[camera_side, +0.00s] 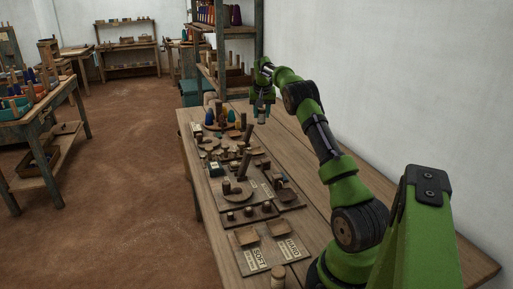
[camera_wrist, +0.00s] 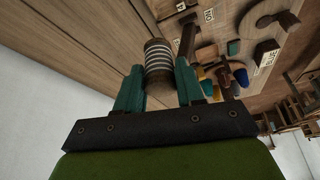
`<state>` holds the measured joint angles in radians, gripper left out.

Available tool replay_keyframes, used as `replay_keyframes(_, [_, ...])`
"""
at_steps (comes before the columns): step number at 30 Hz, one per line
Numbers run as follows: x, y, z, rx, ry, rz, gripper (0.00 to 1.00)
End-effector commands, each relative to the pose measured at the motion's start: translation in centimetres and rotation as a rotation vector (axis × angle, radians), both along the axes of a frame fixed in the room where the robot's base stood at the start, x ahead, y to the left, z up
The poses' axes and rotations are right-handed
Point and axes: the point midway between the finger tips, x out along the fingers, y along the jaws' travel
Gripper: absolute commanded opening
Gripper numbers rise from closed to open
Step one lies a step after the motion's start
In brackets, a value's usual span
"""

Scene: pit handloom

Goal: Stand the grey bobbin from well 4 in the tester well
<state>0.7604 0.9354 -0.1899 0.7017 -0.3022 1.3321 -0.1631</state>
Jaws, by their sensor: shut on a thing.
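My gripper (camera_side: 262,103) is above the far part of the table, near the wall side. It is shut on a bobbin (camera_wrist: 158,56) with grey thread bands and dark wooden ends. In the wrist view the bobbin sits between the two green fingers of my gripper (camera_wrist: 159,82). In the side view the bobbin (camera_side: 262,115) hangs below the fingers, clear of the boards. I cannot tell which hole on the boards is the tester well or well 4.
Boards marked SOFT (camera_side: 257,260) and HARD (camera_side: 293,250) lie at the near end of the table (camera_side: 320,200). Behind them, wooden pegs, round stands and coloured cones (camera_side: 211,117) crowd the left side. The table's right strip is bare. A shelf rack (camera_side: 232,60) stands behind.

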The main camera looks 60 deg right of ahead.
Motion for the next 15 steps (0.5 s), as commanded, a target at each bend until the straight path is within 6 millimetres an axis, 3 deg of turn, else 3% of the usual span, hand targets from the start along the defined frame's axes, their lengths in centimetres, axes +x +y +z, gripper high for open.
replay_keyframes(8, [-3.3, 2.6, 1.0, 0.001, -0.002, 0.038, 0.09])
replay_keyframes(15, [-6.6, 7.2, -0.2, 0.0, -0.004, 0.129, 0.09])
